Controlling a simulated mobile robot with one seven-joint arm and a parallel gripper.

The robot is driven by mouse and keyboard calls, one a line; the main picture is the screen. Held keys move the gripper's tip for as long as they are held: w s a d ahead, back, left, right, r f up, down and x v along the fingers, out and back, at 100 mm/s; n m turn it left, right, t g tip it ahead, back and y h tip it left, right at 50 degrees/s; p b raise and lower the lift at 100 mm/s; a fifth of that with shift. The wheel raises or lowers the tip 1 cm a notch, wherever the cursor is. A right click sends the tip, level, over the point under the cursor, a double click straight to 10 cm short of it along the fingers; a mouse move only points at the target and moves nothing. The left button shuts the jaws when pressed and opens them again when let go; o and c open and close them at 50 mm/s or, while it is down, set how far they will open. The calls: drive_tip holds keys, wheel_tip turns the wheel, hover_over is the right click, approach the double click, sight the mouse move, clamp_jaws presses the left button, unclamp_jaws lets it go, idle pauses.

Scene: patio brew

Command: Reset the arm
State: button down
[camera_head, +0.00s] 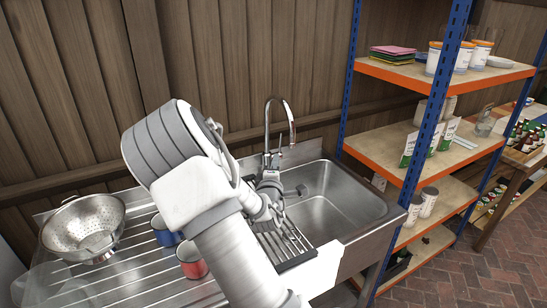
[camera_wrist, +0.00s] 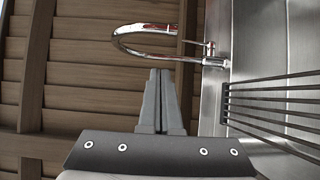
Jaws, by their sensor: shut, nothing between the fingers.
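My arm reaches across the middle of the head view over a steel sink unit. My gripper (camera_head: 275,205) is near the tap, above the left side of the sink and a dark rack. In the wrist view the gripper's fingers (camera_wrist: 158,90) are together, shut and empty. They point toward the curved chrome tap (camera_wrist: 150,38), which also stands behind the sink in the head view (camera_head: 268,130). My arm hides part of the drainboard and the wall.
The sink basin (camera_head: 335,200) is empty. A steel colander (camera_head: 84,225), a blue mug (camera_head: 164,232) and a red mug (camera_head: 191,260) stand on the ribbed drainboard (camera_head: 130,285). A black rack (camera_head: 290,248) lies beside the basin. A blue-and-orange shelf unit (camera_head: 405,140) stands right.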

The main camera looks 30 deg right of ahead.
drive_tip(key=shift+s, duration=0.2)
drive_tip(key=s+a+r+m+g+y, duration=0.3)
drive_tip(key=s+a+m+y, duration=0.1)
drive_tip(key=s+a, duration=0.25)
drive_tip(key=s+a+r+m+g+y, duration=0.2)
drive_tip(key=s+a+r+m+y, duration=0.1)
drive_tip(key=s+a+m+y, duration=0.3)
drive_tip(key=s+a+r+g, duration=0.2)
drive_tip(key=s+a, duration=0.1)
drive_tip(key=s, duration=0.7)
drive_tip(key=s+a+r+m+g, duration=0.1)
drive_tip(key=s+a, duration=0.3)
drive_tip(key=s, duration=0.7)
drive_tip(key=shift+a+r+g, duration=0.15)
drive_tip(key=shift+r+g, duration=0.4)
drive_tip(key=shift+g, duration=0.15)
